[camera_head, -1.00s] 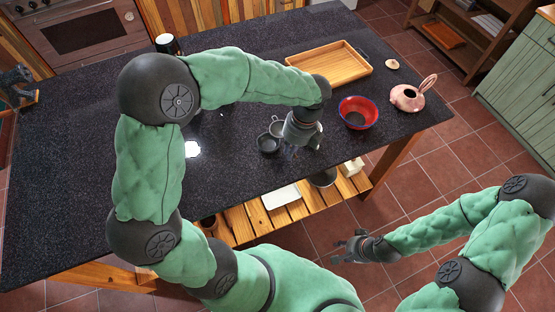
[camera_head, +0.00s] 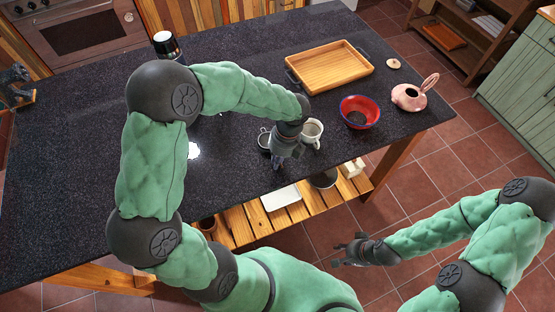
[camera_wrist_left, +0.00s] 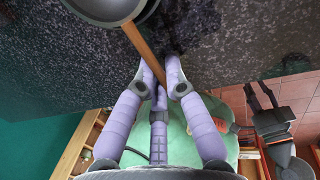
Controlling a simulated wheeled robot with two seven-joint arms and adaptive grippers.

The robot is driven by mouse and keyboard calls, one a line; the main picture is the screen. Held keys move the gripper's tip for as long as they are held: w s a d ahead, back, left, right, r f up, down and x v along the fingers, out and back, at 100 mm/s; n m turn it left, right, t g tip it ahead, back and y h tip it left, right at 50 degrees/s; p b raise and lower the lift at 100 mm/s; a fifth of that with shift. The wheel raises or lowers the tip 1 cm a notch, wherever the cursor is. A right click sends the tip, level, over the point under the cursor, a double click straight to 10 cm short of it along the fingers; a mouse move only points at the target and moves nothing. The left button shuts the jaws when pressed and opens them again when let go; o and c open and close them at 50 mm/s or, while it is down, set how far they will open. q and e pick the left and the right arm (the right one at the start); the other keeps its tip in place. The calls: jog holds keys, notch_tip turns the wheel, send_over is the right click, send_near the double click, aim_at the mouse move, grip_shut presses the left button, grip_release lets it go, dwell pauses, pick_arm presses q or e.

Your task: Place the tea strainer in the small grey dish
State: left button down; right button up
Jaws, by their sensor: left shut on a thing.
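My left gripper (camera_head: 280,162) is over the counter's front edge. In the left wrist view my gripper (camera_wrist_left: 164,84) is shut on the wooden handle of the tea strainer (camera_wrist_left: 134,36), whose dark round bowl is at the top edge. My right gripper (camera_head: 342,251) is open and empty, away from the counter.
A white cup (camera_head: 312,131) stands close to the right of my left gripper. A red bowl (camera_head: 359,108), a wooden tray (camera_head: 333,66) and a pink teapot (camera_head: 408,98) stand farther right. A black-and-white container (camera_head: 166,44) stands at the back. The left counter is clear.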

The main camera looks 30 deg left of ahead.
pick_arm(q)
jog(key=shift+f, duration=0.1)
jog(key=c, duration=1.3)
grip_release()
notch_tip(320, 180, up, 12)
jog(key=w+d+p, duration=0.1)
jog(key=p, duration=0.1)
jog(key=shift+w+d+p, duration=0.35)
jog(key=shift+p, duration=0.05)
